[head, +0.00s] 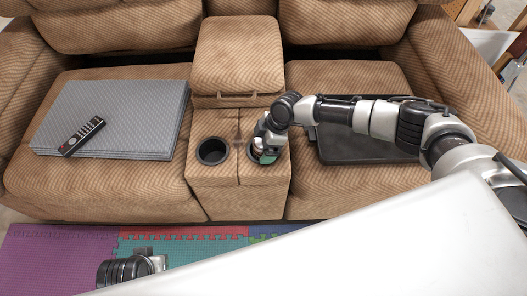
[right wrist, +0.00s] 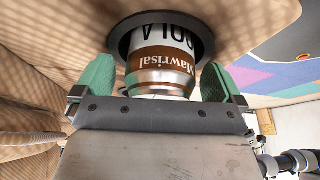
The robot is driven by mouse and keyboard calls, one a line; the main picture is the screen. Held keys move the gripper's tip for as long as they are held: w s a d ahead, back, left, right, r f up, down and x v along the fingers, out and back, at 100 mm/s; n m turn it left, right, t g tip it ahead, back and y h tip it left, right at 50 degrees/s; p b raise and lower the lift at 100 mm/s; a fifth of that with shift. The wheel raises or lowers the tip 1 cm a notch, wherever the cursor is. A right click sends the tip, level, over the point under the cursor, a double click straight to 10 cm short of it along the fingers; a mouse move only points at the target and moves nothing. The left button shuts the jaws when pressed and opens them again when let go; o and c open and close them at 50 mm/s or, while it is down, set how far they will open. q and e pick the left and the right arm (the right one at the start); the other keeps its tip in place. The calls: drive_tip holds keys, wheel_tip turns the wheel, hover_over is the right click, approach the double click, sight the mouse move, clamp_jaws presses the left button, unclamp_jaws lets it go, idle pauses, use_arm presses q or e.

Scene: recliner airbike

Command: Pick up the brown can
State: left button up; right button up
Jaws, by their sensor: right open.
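The brown can (right wrist: 163,62) shows in the right wrist view, with a brown and white label and a silver end. It sits in a dark round cup holder (right wrist: 203,43) of the sofa console. My right gripper (right wrist: 154,82) is open, with one green finger on each side of the can; I cannot tell whether they touch it. In the head view my right gripper (head: 264,154) is over the right cup holder and mostly hides the can. My left gripper (head: 150,266) is low at the left over the floor mat, its fingers not clear.
An empty left cup holder (head: 213,151) is beside it. The console armrest (head: 238,55) rises behind. A grey box (head: 115,112) with a remote (head: 82,136) lies on the left seat. A dark flat case (head: 355,146) lies on the right seat under my right arm.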

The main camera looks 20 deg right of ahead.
drive_tip(key=c, duration=1.1)
drive_tip(key=shift+c, duration=0.6)
drive_tip(key=shift+r, duration=0.1)
